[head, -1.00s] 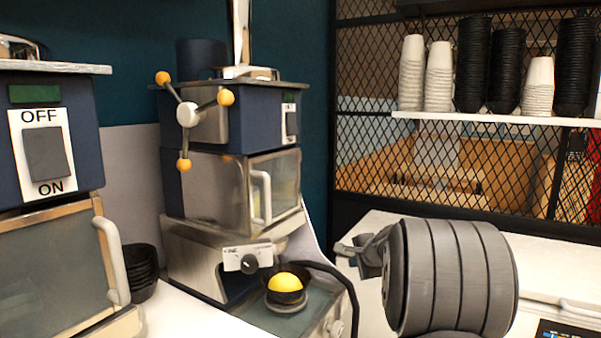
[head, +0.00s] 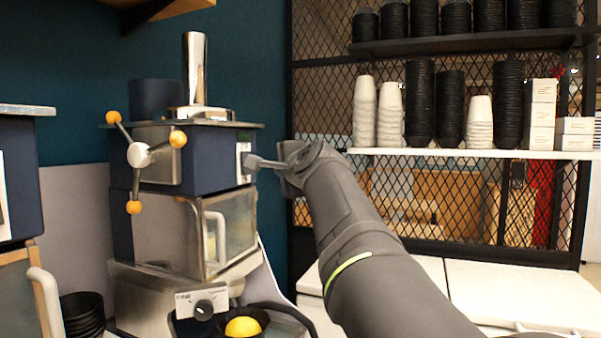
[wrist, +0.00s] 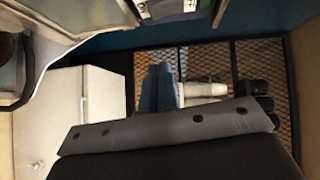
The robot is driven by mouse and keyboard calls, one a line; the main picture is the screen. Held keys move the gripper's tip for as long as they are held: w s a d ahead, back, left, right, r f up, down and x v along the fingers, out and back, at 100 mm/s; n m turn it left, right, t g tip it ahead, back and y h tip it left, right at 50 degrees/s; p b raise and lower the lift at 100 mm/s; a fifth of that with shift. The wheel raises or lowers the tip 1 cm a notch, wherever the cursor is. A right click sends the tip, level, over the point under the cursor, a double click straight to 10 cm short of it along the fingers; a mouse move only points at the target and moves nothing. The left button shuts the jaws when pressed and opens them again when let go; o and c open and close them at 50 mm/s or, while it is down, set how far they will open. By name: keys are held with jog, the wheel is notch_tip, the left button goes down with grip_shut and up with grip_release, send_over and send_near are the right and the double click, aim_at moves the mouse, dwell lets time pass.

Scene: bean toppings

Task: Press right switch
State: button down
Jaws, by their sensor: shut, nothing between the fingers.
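The right switch (head: 243,163) is a rocker on a white plate on the right side of the dark blue machine. My gripper (head: 254,161) is shut and empty, and its tips are right at the switch plate from the right. I cannot tell if they touch the rocker, as the fingers partly cover it. In the wrist view the switch (wrist: 170,8) shows at the top edge, cut off by the frame. My gripper also shows in the wrist view (wrist: 158,70), pointing up toward the machine.
The machine has a handle with orange knobs (head: 178,139). Below it, a bowl with a yellow ball (head: 243,327) sits by a dial (head: 204,309). A second machine (head: 22,190) is cut off at left. Stacked cups (head: 420,100) stand on a shelf behind my arm.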

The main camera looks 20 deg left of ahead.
jog(key=shift+w, duration=0.1)
send_near(251, 173)
jog(key=w+a, duration=0.3)
jog(key=w, duration=0.2)
jog(key=shift+s+a+f, duration=0.1)
jog(key=shift+s+a, duration=0.15)
jog(key=shift+a, duration=0.3)
jog(key=shift+a+f, duration=0.2)
jog(key=shift+a, duration=0.15)
jog(key=shift+d, duration=0.15)
